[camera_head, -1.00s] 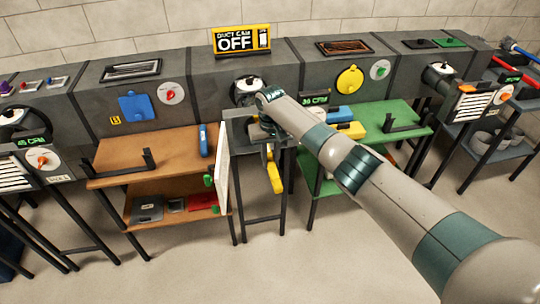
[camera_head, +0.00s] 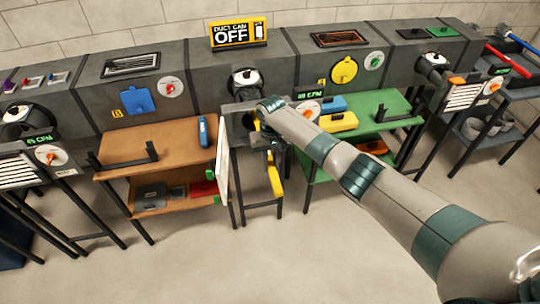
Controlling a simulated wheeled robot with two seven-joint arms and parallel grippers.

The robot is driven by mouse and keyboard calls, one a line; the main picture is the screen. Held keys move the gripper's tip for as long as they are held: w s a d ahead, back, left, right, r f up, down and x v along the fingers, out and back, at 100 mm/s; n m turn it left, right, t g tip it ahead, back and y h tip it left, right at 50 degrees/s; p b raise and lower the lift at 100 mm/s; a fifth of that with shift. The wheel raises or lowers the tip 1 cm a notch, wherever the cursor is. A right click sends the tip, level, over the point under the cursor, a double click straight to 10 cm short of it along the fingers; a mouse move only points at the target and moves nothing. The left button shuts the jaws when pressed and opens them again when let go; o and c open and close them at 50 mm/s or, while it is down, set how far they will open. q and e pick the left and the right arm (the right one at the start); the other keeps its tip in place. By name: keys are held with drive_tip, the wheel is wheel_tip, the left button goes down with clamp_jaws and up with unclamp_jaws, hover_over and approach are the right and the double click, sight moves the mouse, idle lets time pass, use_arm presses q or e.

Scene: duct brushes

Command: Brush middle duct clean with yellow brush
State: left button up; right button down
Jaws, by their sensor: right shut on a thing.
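The middle duct (camera_head: 210,90) is a grey box section with a black round port (camera_head: 245,84) on its front, and a white-topped part shows in that port. My right gripper (camera_head: 264,142) is in front of and below the port, apart from it, largely hidden by its own wrist. It is shut on the yellow brush (camera_head: 275,181), whose yellow handle hangs below the jaws. A small yellow bit also shows just above the jaws. The brush's head cannot be made out. My left gripper is not in view.
A yellow-black sign (camera_head: 239,32) reading "DUCT CAM OFF" stands on the duct. A brown shelf (camera_head: 125,166) stands left, with an upright white panel (camera_head: 222,165) beside the gripper. A green shelf (camera_head: 392,125) stands right, holding blue and yellow items. The floor in front is clear.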

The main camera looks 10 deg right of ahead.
sight(279, 190)
drive_tip(key=shift+s+r+p, duration=0.25)
drive_tip(key=shift+s+p, duration=1)
drive_tip(key=shift+p, duration=0.45)
drive_tip(key=shift+s+f, duration=0.2)
drive_tip(key=shift+s, duration=0.15)
drive_tip(key=shift+s+d+p, duration=0.1)
drive_tip(key=shift+s+p, duration=0.3)
drive_tip(key=shift+s, duration=0.6)
drive_tip(key=shift+s+d, duration=0.15)
drive_tip(key=shift+s, duration=2.8)
